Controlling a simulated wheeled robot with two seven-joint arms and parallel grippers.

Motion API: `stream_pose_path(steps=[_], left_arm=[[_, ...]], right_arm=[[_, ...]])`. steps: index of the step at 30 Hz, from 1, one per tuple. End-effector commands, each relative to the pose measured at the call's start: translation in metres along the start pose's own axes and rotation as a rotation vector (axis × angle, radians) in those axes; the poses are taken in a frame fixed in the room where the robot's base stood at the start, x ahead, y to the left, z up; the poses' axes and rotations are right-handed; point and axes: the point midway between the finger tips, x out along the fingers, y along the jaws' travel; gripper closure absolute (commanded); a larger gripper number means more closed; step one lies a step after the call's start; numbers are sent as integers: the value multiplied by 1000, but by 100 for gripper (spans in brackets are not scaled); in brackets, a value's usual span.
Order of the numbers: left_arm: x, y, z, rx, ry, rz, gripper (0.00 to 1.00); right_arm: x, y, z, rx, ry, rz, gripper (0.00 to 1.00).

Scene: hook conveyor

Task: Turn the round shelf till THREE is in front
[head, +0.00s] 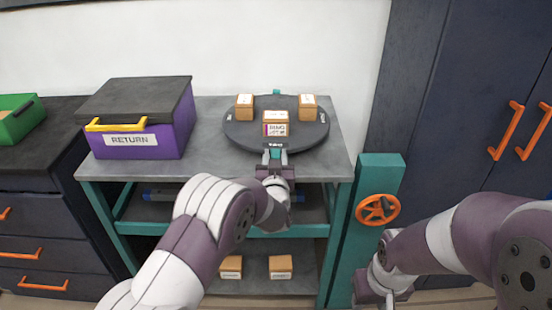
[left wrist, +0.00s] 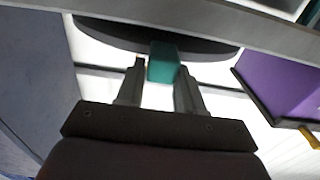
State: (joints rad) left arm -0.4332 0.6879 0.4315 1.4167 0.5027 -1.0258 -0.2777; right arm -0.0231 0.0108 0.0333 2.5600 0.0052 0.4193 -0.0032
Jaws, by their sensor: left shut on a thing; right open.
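The round shelf (head: 240,138) is a dark disc on the grey top of a teal-framed bench. Small marks sit near its rim; they are too small to read. Its front teal handle (left wrist: 163,62) sticks out from the rim toward me. My left gripper (head: 274,158) is at the front edge of the disc, shut on that handle; the left wrist view shows the handle between the fingers. Another teal handle (head: 276,92) shows at the back. My right gripper (head: 388,296) is low at the right, away from the shelf, open and partly cut off.
Orange boxes (head: 244,106) (head: 307,106) and a labelled box (head: 276,123) stand on the disc. A purple RETURN bin (head: 174,127) stands at the left of the bench. An orange handwheel (head: 377,209) is on the teal post at the right. Two boxes lie on the lower shelf.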

Motion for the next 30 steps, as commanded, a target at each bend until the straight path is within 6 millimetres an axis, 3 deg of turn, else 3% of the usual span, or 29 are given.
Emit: stream_pose_path(steps=[8,19,30], left_arm=[[1,-17,2,0,1,64,100],[7,-55,3,1,0,240,100],[20,-92,0,1,-1,424,100]], right_arm=[[12,0,2,0,0,0,57],[33,0,4,0,0,0,57],[36,0,4,0,0,0,57]])
